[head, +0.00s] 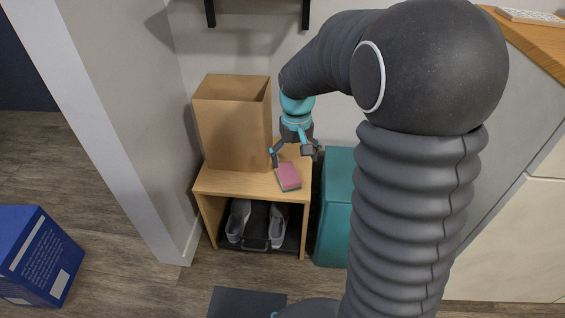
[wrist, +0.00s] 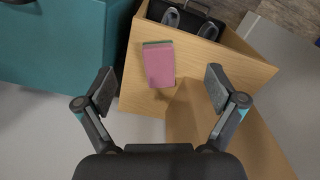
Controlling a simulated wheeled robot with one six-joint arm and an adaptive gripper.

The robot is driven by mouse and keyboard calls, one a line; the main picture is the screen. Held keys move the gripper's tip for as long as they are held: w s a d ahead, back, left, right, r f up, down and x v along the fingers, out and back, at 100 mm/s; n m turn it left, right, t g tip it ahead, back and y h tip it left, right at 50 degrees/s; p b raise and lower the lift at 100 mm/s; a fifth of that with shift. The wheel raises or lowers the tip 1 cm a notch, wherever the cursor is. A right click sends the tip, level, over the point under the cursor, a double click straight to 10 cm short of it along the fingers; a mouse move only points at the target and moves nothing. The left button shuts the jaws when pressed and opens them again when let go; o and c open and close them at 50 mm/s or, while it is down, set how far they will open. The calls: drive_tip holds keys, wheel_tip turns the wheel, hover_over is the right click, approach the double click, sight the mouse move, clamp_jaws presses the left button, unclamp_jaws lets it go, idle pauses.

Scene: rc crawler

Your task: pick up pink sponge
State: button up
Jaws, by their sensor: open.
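The pink sponge (head: 288,176) has a dark green underside and lies flat on the small wooden shelf (head: 237,183), near its right front part. In the wrist view the pink sponge (wrist: 159,66) lies ahead of the fingertips, roughly midway between them. My gripper (head: 294,155) is open and empty above the shelf, a little behind and above the sponge. In the wrist view my gripper's two fingers (wrist: 160,88) are spread wide, apart from the sponge on both sides.
A tall brown paper bag (head: 232,122) stands on the shelf left of my gripper. A teal bin (head: 337,208) stands close to the shelf's right side. Shoes (head: 277,226) sit on a black tray below. A blue box (head: 38,258) is on the floor at left.

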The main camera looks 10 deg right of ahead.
sight(288, 172)
drive_tip(key=w, duration=0.9)
drive_tip(key=shift+n, duration=0.3)
drive_tip(key=f, duration=0.8)
drive_tip(key=shift+s+f+b, duration=0.25)
drive_tip(key=shift+f+b, duration=0.1)
drive_tip(key=shift+b, duration=0.05)
drive_tip(key=shift+s+d+f, duration=0.1)
drive_tip(key=shift+s+f, duration=0.05)
drive_tip(key=shift+f, duration=1.2)
drive_tip(key=shift+s+f, duration=0.1)
drive_tip(key=shift+f, duration=1.2)
drive_tip(key=c, duration=1.1)
